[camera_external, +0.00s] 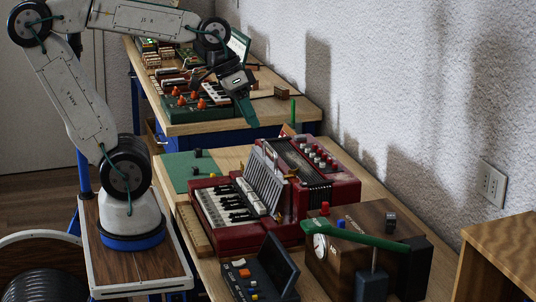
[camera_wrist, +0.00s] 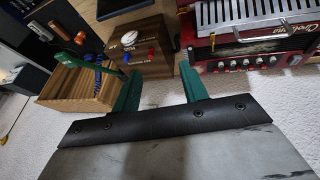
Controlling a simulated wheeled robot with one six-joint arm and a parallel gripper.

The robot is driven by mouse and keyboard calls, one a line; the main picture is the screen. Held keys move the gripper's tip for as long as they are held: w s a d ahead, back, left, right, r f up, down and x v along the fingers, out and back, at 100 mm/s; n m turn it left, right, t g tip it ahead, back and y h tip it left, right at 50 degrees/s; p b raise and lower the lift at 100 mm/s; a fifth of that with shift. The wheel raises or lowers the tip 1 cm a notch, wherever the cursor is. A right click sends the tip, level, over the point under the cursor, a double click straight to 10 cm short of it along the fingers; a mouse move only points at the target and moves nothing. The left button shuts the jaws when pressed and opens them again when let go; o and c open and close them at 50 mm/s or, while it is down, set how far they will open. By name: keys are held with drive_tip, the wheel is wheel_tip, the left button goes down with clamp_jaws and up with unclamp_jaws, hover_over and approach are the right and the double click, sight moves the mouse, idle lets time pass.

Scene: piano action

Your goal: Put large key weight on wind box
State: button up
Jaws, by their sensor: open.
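The wooden box with a round gauge (camera_external: 345,262), which looks like the wind box, stands at the front right of the near bench. It has a red and a blue knob and also shows at the top of the wrist view (camera_wrist: 155,60). Two small dark pieces, one at the back (camera_external: 197,153) and one nearer (camera_external: 195,170), stand on a green mat; they may be key weights, but I cannot tell which is large. My gripper (camera_external: 247,112) is raised over the gap between the benches, its green fingers open and empty (camera_wrist: 162,90), away from the box and the mat.
A red accordion (camera_external: 240,236) fills the middle of the near bench. A green lever (camera_external: 365,236) reaches over the wooden box. A dark device with a raised screen (camera_external: 262,275) stands in front. The far bench (camera_external: 200,128) holds keyboards and orange knobs. The textured wall borders the right side.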

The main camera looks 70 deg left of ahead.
drive_tip(key=s+a+f+g+y, duration=0.2)
drive_tip(key=s+a, duration=0.4)
drive_tip(key=s, duration=0.4)
drive_tip(key=shift+s+a+f+n+g+y, duration=0.3)
drive_tip(key=shift+f+n+g, duration=0.15)
drive_tip(key=shift+f, duration=0.45)
